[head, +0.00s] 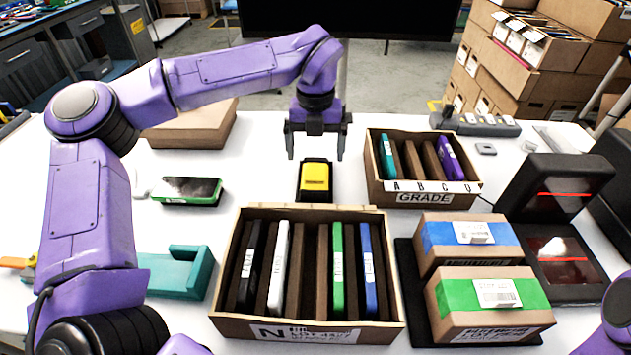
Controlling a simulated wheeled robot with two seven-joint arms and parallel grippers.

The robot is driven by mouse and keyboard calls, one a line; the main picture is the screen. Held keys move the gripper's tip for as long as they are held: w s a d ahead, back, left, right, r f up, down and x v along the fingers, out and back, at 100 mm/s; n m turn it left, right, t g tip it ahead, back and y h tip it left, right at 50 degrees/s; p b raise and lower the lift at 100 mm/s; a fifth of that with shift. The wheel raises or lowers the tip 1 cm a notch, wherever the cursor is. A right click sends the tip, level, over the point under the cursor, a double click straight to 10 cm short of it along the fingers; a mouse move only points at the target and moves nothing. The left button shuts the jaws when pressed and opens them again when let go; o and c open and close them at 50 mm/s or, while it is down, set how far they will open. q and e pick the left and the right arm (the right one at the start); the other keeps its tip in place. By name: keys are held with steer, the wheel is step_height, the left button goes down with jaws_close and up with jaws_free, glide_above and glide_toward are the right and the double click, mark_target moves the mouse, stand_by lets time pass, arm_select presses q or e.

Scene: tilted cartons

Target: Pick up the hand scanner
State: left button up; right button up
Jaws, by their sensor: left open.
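The hand scanner is not clear to me by shape; the likeliest is the yellow and black device (315,178) standing on the white table behind the large carton. My left gripper (315,155) points down just above and behind this device in the picture. Its two fingers are spread apart with nothing between them. Whether the fingers touch the device cannot be told. Of my right arm only a purple part shows at the lower right edge; its gripper is out of view.
A carton with upright devices (232,318) stands in front of the yellow device. A GRADE carton (425,197) is to its right. Two taped boxes (468,262) sit on a dark mat. A green-edged phone (188,191), a teal holder (180,275) and a power strip (475,124) lie around.

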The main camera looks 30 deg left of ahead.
mark_target(315, 174)
arm_select(q)
step_height(315, 174, down, 6)
steer(key=shift+a+f+p, duration=0.15)
steer(key=shift+p, duration=0.3)
steer(key=c, duration=1)
steer(key=shift+c, duration=0.2)
